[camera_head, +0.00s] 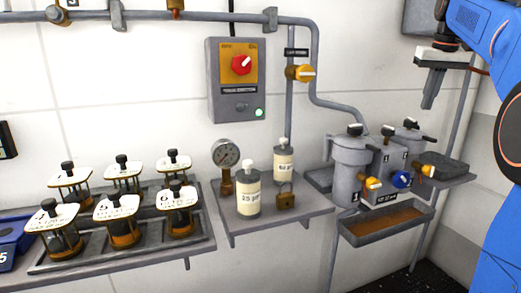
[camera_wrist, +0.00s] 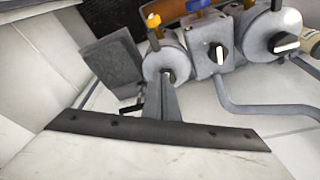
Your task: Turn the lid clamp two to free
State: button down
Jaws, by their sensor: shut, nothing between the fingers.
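Two grey canisters flank a grey block on the wall unit at the right of the head view. The right canister (camera_head: 410,142) has a black clamp handle (camera_head: 412,124) on its lid, which I take to be lid clamp two. The left canister (camera_head: 350,158) has a black knob on top. My gripper (camera_head: 428,103) is shut and empty, pointing down above and right of the right canister. In the wrist view my gripper (camera_wrist: 168,76) overlaps a round lid (camera_wrist: 160,60), hiding part of it; I cannot tell whether it touches.
The middle block (camera_head: 388,155) has a black-and-white knob in the wrist view. A drip tray (camera_head: 388,224) hangs below. A grey pipe (camera_head: 316,70) runs along the wall. The shelf with bottles (camera_head: 280,218) stands left.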

jog(key=shift+r, duration=0.4)
send_over(412, 134)
jog(key=shift+f, duration=3)
